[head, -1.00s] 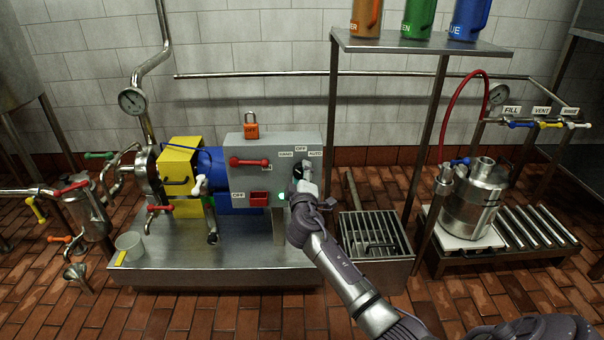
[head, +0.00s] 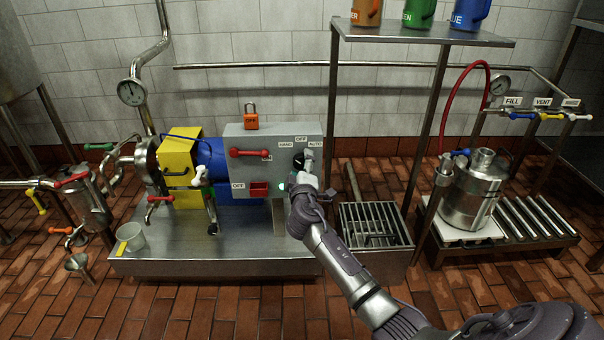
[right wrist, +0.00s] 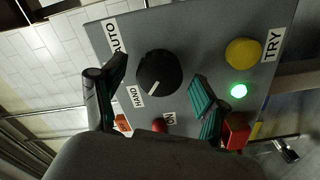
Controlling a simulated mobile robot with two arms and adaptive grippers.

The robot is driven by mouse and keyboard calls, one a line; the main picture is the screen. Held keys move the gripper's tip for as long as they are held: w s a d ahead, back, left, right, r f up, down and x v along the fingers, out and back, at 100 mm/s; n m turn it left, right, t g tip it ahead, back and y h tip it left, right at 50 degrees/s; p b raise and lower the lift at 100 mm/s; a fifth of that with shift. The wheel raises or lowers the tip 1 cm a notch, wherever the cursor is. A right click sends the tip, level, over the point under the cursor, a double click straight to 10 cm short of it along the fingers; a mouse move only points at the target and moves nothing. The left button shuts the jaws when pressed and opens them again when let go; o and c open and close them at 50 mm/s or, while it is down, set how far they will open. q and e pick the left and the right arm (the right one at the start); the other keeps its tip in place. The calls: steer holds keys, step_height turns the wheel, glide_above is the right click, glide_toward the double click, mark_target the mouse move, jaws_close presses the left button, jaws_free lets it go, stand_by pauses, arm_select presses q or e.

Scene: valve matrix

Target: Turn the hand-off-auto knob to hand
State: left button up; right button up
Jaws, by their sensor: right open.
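The black hand-off-auto knob (head: 299,160) is on the front of the grey control box (head: 235,136), with HAND, OFF and AUTO labels around it. In the right wrist view the knob (right wrist: 158,70) has a white pointer mark aimed down-left, close to the HAND label (right wrist: 135,96). The AUTO label (right wrist: 118,36) is up-left; OFF is hidden there. My right gripper (head: 303,180) is just below and in front of the knob. In the wrist view its fingers (right wrist: 160,76) are spread on either side of the knob, with gaps visible. My left gripper is not seen.
The box also carries a red lever (head: 249,153), a red OFF switch (head: 259,189), a lit green lamp (right wrist: 239,91) and a yellow TRY button (right wrist: 243,53). A shelf post (head: 331,110) stands close to the box's right.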

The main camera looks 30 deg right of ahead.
steer(key=v, duration=1.1)
steer(key=shift+s, duration=0.3)
steer(key=shift+a, duration=0.1)
